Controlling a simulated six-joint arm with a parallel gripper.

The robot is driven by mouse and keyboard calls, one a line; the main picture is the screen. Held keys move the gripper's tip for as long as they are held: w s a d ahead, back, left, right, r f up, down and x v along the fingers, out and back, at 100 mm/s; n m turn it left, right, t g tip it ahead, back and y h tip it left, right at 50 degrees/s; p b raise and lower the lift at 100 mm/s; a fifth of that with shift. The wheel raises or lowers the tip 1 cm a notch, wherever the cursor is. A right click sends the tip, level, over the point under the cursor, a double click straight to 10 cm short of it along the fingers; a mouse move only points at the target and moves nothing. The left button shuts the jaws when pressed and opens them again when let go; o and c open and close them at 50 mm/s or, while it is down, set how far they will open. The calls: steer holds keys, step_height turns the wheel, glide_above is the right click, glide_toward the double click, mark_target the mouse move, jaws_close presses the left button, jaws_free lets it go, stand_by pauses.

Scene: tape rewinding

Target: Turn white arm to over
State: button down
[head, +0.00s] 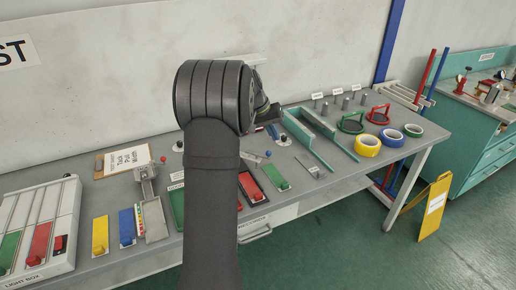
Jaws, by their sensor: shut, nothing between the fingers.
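My gripper (269,115) shows only in part, as a dark tip beyond my thick grey arm, above the back of the grey table. It looks shut and empty. No part is plainly marked as the white arm. A pale bar (252,59) sticks out behind the top of my arm, against the wall, and most of it is hidden. I cannot tell which is the white arm.
Green rails (306,140) stand right of my gripper. Yellow tape (367,146), more tape rolls and grey pegs (338,98) are farther right. A clipboard (126,157), a red ball knob (163,159) and a light box (38,222) are on the left. Coloured blocks line the front.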

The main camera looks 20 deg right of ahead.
steer(key=w+a+r+m+t+y, duration=0.2)
steer(key=w+a+m+t, duration=0.1)
steer(key=w+a+m, duration=0.1)
glide_toward(258, 157)
steer(key=w+d+f, duration=0.3)
steer(key=d+f, duration=0.1)
steer(key=f, duration=0.1)
steer(key=shift+s+a+f, duration=0.3)
steer(key=shift+s+a, duration=0.25)
steer(key=shift+a, duration=0.2)
